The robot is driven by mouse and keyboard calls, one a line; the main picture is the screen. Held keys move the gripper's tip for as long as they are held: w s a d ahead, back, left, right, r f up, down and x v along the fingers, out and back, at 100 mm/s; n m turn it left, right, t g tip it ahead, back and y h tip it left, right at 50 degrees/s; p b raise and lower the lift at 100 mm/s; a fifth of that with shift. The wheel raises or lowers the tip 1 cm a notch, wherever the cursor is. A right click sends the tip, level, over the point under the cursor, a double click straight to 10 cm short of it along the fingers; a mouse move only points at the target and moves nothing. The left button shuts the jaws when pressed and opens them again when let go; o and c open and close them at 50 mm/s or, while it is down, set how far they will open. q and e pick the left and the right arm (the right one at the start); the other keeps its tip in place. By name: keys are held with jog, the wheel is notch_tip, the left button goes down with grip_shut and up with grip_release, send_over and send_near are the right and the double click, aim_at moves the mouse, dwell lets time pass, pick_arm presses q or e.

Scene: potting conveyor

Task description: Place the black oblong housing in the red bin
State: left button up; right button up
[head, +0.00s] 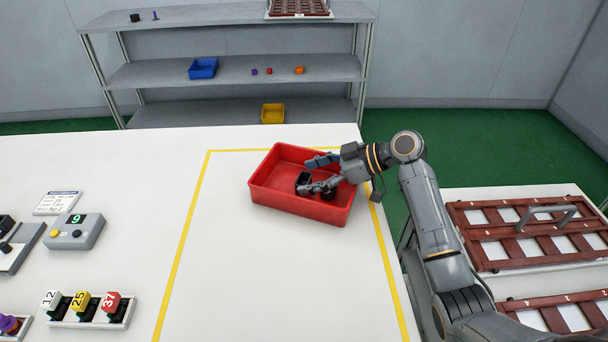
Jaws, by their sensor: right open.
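The red bin (290,207) stands on the white table inside a yellow taped outline. My right gripper (312,175) reaches into the bin from the right, with its fingers open over the bin's inside. A small black object (303,179) shows at the fingertips inside the bin, and I cannot tell for sure whether it is the black oblong housing. Another dark part shows just right of it, partly hidden by the lower finger. My left gripper does not show.
A grey counter box (75,232) and a rack of numbered blocks (88,310) stand on the left of the table. A shelf (230,70) with a blue bin (203,68) and a yellow bin (273,113) is behind. Brown frames (530,230) lie at right. The table in front of the bin is clear.

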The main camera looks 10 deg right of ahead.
jog(key=p+v, duration=0.2)
jog(key=v, duration=0.8)
jog(key=shift+p, duration=0.3)
